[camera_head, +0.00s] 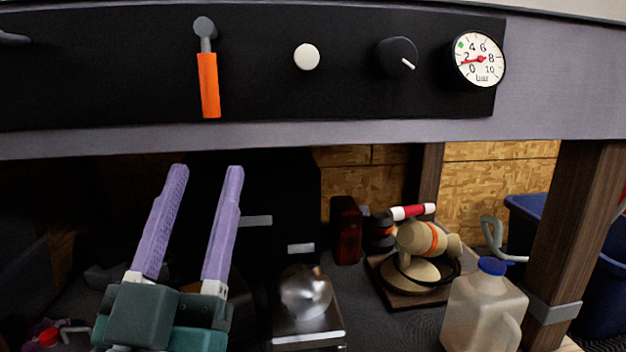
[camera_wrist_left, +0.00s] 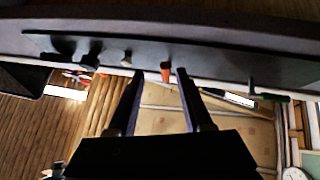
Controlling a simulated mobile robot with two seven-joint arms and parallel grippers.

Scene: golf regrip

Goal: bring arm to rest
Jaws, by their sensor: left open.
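My left gripper (camera_head: 207,170) is open, its two purple fingers spread and pointing up, with nothing between them in the head view. It appears just below an orange-handled lever (camera_head: 209,86) that hangs down on the black panel (camera_head: 258,80). In the left wrist view the open fingers (camera_wrist_left: 160,72) stand on either side of the orange handle (camera_wrist_left: 166,70) in the picture; I cannot tell the exact gap in depth. My right gripper is in neither view.
The panel also carries a white button (camera_head: 306,57), a black knob (camera_head: 398,55) and a pressure gauge (camera_head: 480,59). Below the bench stand a plastic jug (camera_head: 484,312), a metal dome-shaped thing (camera_head: 305,292) and a blue bin (camera_head: 605,295). A wooden leg (camera_head: 575,220) is at right.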

